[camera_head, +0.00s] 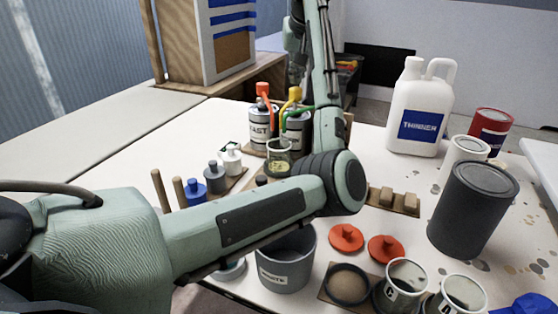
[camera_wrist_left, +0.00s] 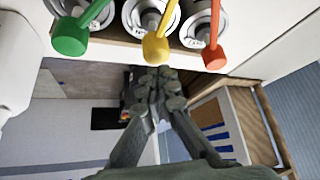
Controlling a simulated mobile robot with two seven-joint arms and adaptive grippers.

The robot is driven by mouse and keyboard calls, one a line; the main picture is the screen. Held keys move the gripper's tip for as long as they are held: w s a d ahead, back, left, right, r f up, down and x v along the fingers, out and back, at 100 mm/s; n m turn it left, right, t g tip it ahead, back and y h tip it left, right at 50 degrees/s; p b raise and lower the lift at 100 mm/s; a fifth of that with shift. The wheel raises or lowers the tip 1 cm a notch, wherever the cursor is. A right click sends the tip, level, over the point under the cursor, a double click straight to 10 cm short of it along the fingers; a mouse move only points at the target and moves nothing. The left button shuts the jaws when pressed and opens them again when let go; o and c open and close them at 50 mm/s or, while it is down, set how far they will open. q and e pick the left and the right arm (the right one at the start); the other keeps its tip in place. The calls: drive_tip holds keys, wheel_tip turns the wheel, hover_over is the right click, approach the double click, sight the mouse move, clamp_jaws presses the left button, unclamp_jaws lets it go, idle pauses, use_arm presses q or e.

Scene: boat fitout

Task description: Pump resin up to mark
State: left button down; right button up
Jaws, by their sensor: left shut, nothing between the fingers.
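Resin pump cans stand on the white table: one labelled FAST (camera_head: 261,122) with a red pump head (camera_head: 262,90), and one beside it with a yellow pump head (camera_head: 295,94). A green spout shows by the yellow one; its can is mostly hidden behind my arm. In the left wrist view the green (camera_wrist_left: 70,37), yellow (camera_wrist_left: 156,48) and red (camera_wrist_left: 214,56) heads are in a row. A clear cup (camera_head: 278,160) stands before the cans; its mark is unreadable. My left gripper (camera_wrist_left: 158,82) is shut and empty, close to the yellow head; contact is unclear. My right gripper is not in view.
A white THINNER jug (camera_head: 420,110), a dark can (camera_head: 472,212) and a red can (camera_head: 491,128) stand at right. A grey pot (camera_head: 287,262), orange lids (camera_head: 346,238) and small cups are in front. Small bottles (camera_head: 215,178) stand left of the cup.

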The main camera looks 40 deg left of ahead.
sight(296, 89)
use_arm(q)
drive_tip(key=shift+f, duration=1.95)
drive_tip(key=shift+r, duration=2.1)
drive_tip(key=shift+r, duration=1.55)
drive_tip(key=shift+f, duration=0.1)
